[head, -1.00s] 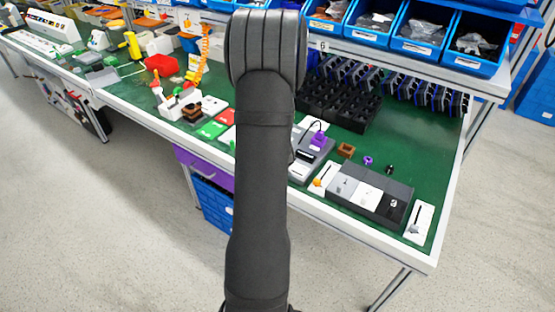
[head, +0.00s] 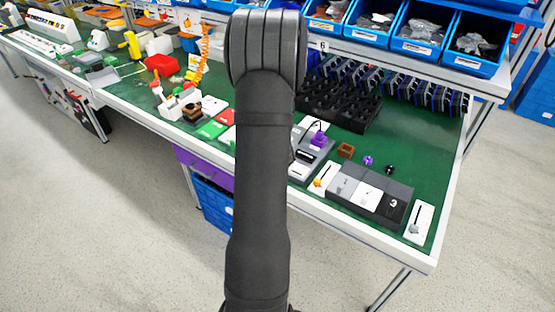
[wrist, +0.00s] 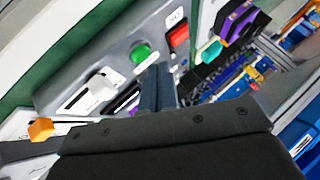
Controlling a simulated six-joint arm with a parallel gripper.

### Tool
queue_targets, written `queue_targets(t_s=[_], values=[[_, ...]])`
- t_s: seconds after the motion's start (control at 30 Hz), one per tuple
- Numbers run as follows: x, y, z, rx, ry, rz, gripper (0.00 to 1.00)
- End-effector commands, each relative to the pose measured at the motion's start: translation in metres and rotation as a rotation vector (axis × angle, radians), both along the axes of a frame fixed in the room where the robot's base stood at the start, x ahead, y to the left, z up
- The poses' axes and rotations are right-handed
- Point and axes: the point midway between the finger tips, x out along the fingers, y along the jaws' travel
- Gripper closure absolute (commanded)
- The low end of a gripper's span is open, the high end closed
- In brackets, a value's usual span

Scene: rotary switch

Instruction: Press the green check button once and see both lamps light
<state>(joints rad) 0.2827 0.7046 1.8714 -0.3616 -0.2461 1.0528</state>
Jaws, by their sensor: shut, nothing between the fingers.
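The green button (wrist: 141,53) is a round cap on a grey panel (wrist: 120,65) in the wrist view. My gripper (wrist: 161,70) is shut and empty, its dark fingertips just below and right of the green button in the picture. I cannot tell whether they touch the panel; the button's cap is uncovered. A red rectangular part (wrist: 179,36) sits on the panel right of the button. I cannot make out for sure which parts are the lamps or whether any is lit. In the head view my arm hides the gripper and the green button.
A white knob (wrist: 99,86) and an orange knob (wrist: 41,129) stand left of my fingers. Blue bins (head: 413,40) line the shelf behind.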

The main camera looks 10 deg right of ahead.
Motion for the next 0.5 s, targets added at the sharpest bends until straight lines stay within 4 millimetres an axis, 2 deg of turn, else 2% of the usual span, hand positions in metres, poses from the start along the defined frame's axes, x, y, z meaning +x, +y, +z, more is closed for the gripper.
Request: queue_targets(t_s=[0.5], values=[[0.0, -0.0003, -0.0087, 0.0, 0.0, 0.0, 1.0]])
